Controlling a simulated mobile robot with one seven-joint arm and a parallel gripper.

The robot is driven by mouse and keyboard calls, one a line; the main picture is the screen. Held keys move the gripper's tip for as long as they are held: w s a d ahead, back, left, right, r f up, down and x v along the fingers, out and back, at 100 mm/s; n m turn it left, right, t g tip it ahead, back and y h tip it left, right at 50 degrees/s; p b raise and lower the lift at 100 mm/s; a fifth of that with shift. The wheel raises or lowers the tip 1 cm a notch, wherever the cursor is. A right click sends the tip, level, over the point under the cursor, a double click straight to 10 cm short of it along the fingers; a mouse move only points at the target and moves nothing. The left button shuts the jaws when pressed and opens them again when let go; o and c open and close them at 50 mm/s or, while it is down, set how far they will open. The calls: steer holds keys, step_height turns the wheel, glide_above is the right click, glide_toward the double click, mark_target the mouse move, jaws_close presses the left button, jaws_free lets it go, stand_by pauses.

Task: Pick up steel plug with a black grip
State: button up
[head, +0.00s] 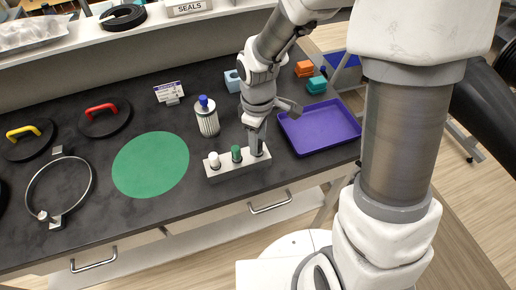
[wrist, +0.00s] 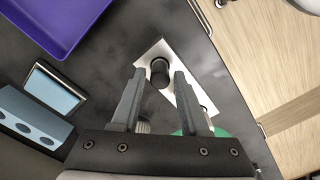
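The plug's round black grip (wrist: 160,72) shows in the wrist view, seen from above on a pale rack (wrist: 150,55). Its steel part is hidden below the grip. My gripper (wrist: 159,74) is open, with one finger on each side of the black grip; I cannot tell whether either finger touches it. In the head view my gripper (head: 256,138) points down over the right end of the rack (head: 236,174) and hides most of the plug there. A white-topped plug (head: 214,160) and a green-topped plug (head: 236,154) stand in the same rack.
A purple tray (head: 320,127) lies right of my gripper. A ribbed canister with a blue top (head: 207,117) stands behind the rack. A green round mat (head: 150,164) lies to the left.

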jaws_close()
steer(key=shift+r, duration=0.1)
